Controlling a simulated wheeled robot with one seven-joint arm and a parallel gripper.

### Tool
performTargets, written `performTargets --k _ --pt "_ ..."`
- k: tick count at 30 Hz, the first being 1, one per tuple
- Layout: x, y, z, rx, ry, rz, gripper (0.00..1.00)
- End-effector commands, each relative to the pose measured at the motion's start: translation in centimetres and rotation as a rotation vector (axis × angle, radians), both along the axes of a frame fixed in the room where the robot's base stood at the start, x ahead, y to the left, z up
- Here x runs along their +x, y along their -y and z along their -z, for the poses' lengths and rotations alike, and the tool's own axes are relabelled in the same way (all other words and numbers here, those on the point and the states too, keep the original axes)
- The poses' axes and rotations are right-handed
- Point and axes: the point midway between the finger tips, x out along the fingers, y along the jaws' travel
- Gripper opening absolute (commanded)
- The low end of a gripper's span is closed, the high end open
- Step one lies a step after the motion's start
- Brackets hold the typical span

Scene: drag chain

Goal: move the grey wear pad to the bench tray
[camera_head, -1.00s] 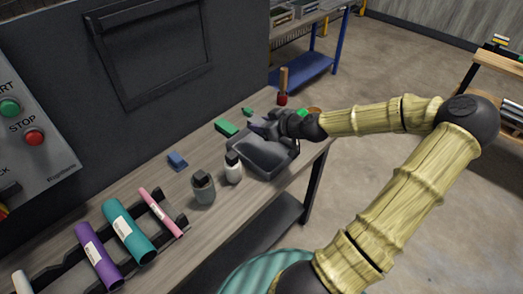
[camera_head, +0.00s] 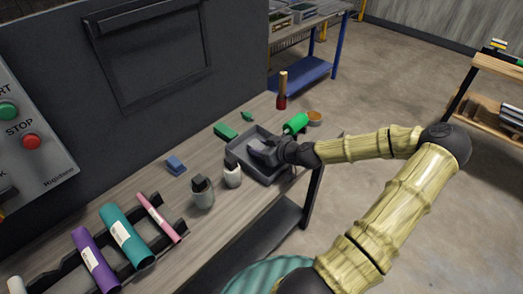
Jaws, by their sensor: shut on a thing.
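The bench tray (camera_head: 236,161) is a dark grey, shallow tray on the wooden bench. My gripper (camera_head: 265,150) reaches in from the right and is low over the tray's inside. It is shut on a small greyish piece, the grey wear pad (camera_head: 259,144), of which only part shows between and beside the fingers. I cannot tell whether the pad touches the tray floor. The gripper and wrist hide part of the tray's right side.
Around the tray stand a white bottle (camera_head: 233,175), a dark-topped grey jar (camera_head: 202,193), a green block (camera_head: 225,131), a green cylinder (camera_head: 296,123), a brush-like tool (camera_head: 282,91) and an orange-brown round item (camera_head: 314,117). A blue block (camera_head: 175,165) and a rack of coloured tubes (camera_head: 124,237) lie left.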

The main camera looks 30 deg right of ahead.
Motion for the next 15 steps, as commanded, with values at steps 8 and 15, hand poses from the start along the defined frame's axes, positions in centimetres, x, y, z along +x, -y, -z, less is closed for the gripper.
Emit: performTargets --k 8,15 --pt "-0.01 0.01 1.05 -0.002 0.000 0.000 0.00" --pt "-0.02 0.02 1.05 -0.001 -0.001 0.001 0.65"
